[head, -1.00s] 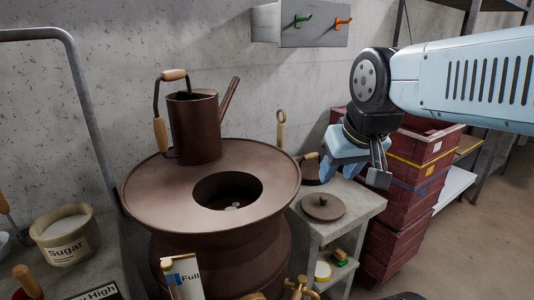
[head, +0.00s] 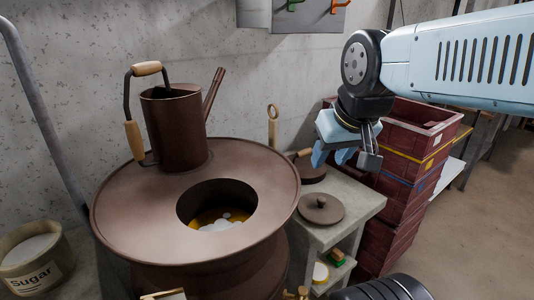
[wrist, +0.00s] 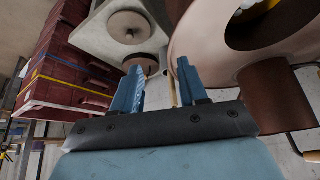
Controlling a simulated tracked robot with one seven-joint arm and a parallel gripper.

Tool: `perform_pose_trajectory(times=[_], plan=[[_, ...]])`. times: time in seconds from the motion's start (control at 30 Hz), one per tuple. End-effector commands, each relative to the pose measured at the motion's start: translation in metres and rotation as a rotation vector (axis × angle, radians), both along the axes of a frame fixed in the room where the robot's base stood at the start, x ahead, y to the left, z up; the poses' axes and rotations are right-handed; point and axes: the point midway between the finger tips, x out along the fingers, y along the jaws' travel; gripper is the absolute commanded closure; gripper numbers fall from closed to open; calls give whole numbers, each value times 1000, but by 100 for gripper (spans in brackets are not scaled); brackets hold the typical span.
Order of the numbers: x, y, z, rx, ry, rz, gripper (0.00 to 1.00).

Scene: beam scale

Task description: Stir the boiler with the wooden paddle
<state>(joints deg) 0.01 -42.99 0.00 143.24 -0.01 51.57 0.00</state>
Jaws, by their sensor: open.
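The boiler (head: 130,220) is a wide brown drum with a round opening in its top; yellowish liquid with white lumps or foam shows inside. It also shows at the upper right of the wrist view (wrist: 200,45). A wooden handle with a ringed end, apparently the paddle (head: 273,128), stands upright behind the boiler's right side, near the wall. Its lower part is hidden. My gripper (head: 343,160) is open and empty, right of that handle and above the side stand. In the wrist view my gripper (wrist: 160,68) has its fingers apart, with a thin tan stick visible beyond them.
A brown watering can (head: 175,130) stands on the boiler top. A grey stand (head: 358,205) with a round lid (head: 321,209) is at the right. Stacked red crates (head: 405,190) stand beyond it. A sugar sack (head: 32,262) is at lower left.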

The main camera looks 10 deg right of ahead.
Motion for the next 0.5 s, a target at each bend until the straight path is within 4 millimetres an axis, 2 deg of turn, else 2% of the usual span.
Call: perform_pose_trajectory(times=[0.03,0.13,0.23,0.37,0.5], plan=[[0,0,0,0,0,0,53],[6,-2,-1,-6,-9,-4,43],[23,-4,-3,-23,-40,-17,39],[63,-17,-9,-63,-117,-31,39],[112,-35,-17,-112,-224,-30,39]])
